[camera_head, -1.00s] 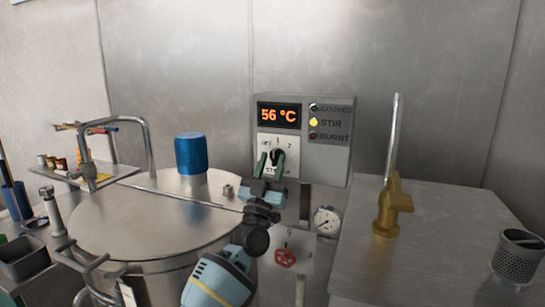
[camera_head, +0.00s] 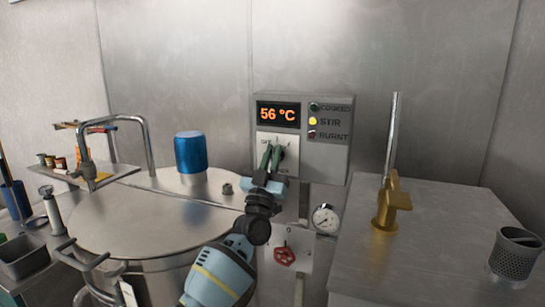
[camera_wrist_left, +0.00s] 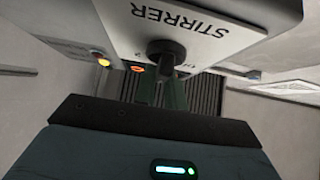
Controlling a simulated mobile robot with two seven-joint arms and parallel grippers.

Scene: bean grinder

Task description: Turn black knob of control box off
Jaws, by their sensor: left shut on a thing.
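The grey control box (camera_head: 331,160) is on the back wall in the head view. Its display reads 56 °C and the yellow lamp beside STIR is lit. The black knob (camera_wrist_left: 166,51) sits on its pale plate, labelled STIRRER in the left wrist view. My left gripper (camera_head: 271,153) is in front of that plate, with its green fingers shut on the knob. The fingers hide much of the knob and its markings in the head view. My right gripper is not in view.
A large steel vessel (camera_head: 130,226) with a blue cap (camera_head: 190,153) stands to the left. A gauge (camera_head: 325,218) and a red valve handle (camera_head: 285,256) are below the box. A brass tap (camera_head: 390,205) stands on the steel counter to the right.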

